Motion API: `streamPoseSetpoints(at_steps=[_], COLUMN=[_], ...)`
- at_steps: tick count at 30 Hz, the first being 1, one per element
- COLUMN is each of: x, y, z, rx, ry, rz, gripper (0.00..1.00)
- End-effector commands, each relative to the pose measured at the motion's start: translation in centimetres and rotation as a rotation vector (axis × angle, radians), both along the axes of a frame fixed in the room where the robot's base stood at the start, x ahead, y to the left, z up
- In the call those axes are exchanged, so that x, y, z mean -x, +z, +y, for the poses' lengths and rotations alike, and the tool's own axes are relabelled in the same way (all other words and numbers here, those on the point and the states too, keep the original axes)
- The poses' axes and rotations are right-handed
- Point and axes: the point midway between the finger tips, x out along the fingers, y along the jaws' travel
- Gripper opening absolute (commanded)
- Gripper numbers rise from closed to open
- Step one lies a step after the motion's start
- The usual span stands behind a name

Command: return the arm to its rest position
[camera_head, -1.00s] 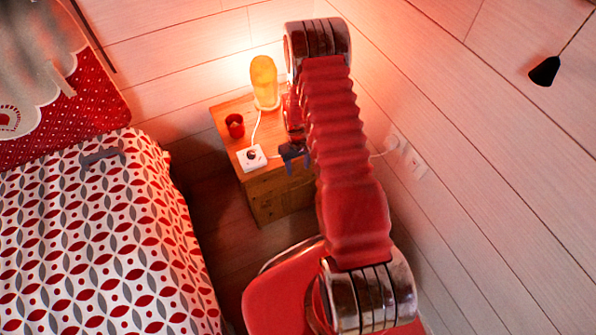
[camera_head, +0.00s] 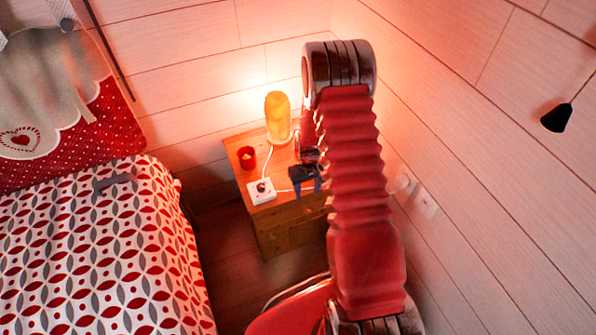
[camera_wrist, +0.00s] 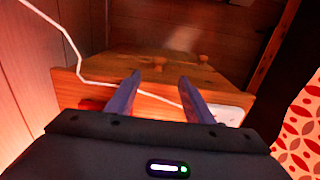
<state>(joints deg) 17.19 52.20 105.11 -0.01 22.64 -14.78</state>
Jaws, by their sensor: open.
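My arm (camera_head: 355,170) is raised and bent, a red ribbed sleeve running up the middle of the head view to a metal joint at the top. My gripper (camera_head: 305,186) hangs down beside it, in front of the wooden nightstand (camera_head: 285,235). In the wrist view my gripper (camera_wrist: 158,82) is open, with two dark fingers apart and nothing between them. The nightstand (camera_wrist: 215,78) shows past the fingers, with wooden knobs and a white cable. Whether the fingers touch the nightstand cannot be told.
A lit yellow lamp (camera_head: 278,118), a red cup with a candle (camera_head: 246,157) and a white socket box (camera_head: 261,191) stand on the nightstand. The patterned bed (camera_head: 95,255) is at the left. Plank walls (camera_head: 480,190) close in the right, with a hanging black lamp (camera_head: 556,118).

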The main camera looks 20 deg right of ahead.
Motion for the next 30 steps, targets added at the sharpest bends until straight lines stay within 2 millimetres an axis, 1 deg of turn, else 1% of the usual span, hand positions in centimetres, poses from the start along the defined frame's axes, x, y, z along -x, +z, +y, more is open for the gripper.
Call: streamPoseSetpoints(at_steps=[7, 10, 11, 14, 15, 16, 18, 23, 26, 30], x=[0.0, 0.6, 1.0, 3.1, 4.1, 4.9, 5.9, 7.0, 7.6, 8.2], y=[0.0, 0.0, -0.1, -0.4, -0.4, -0.1, 1.1, 3.9, 6.0, 9.4], z=[-0.1, 0.1, 0.2, 0.9, 1.2, 1.4, 1.8, 2.5, 3.0, 3.8], rx=[0.0, -0.006, -0.01, -0.026, -0.032, -0.037, -0.041, -0.043, -0.043, -0.038], ry=[-0.006, -0.025, -0.032, -0.054, -0.062, -0.07, -0.085, -0.102, -0.108, -0.116], rz=[0.0, 0.022, 0.035, 0.09, 0.114, 0.134, 0.154, 0.174, 0.178, 0.176], gripper=[0.48, 0.48, 0.48, 0.48, 0.48, 0.48, 0.48, 0.48, 0.48, 0.48])
